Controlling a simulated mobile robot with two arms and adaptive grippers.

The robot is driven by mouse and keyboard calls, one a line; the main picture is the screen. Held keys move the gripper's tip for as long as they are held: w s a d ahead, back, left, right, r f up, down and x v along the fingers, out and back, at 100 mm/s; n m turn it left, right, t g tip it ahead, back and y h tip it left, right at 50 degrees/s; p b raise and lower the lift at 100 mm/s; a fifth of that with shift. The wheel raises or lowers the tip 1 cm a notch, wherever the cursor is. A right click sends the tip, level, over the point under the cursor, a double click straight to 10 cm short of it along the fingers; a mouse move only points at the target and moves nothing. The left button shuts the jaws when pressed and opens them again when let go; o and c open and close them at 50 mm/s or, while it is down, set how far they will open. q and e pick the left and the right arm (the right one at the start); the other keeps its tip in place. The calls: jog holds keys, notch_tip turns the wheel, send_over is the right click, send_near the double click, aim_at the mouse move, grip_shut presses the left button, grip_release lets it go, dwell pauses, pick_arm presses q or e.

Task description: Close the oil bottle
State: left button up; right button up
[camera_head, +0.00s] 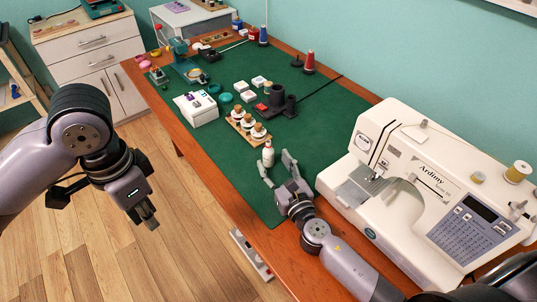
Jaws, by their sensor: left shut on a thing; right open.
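The oil bottle (268,155) is small and white and stands upright on the green mat near the table's front edge. Whether a cap sits on it is too small to tell. My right gripper (276,166) is open, low at the mat, with its fingers spread just by the bottle. I cannot tell whether they touch it. My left gripper (150,221) hangs over the floor, left of the table, pointing down and well apart from the bottle. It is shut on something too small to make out.
A white sewing machine (420,185) stands right of my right gripper. A wooden holder with several white jars (248,125) is behind the bottle. A white box (196,109), a black holder (275,103) and thread cones (309,62) stand farther back. Bare mat lies left of the bottle.

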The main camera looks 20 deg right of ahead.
aim_at(271, 156)
pick_arm(q)
jog(key=shift+r, duration=0.15)
pick_arm(e)
jog(key=w, duration=0.5)
jog(key=shift+w+a, duration=0.1)
jog(key=shift+w, duration=0.05)
jog(key=shift+c, duration=0.5)
grip_shut()
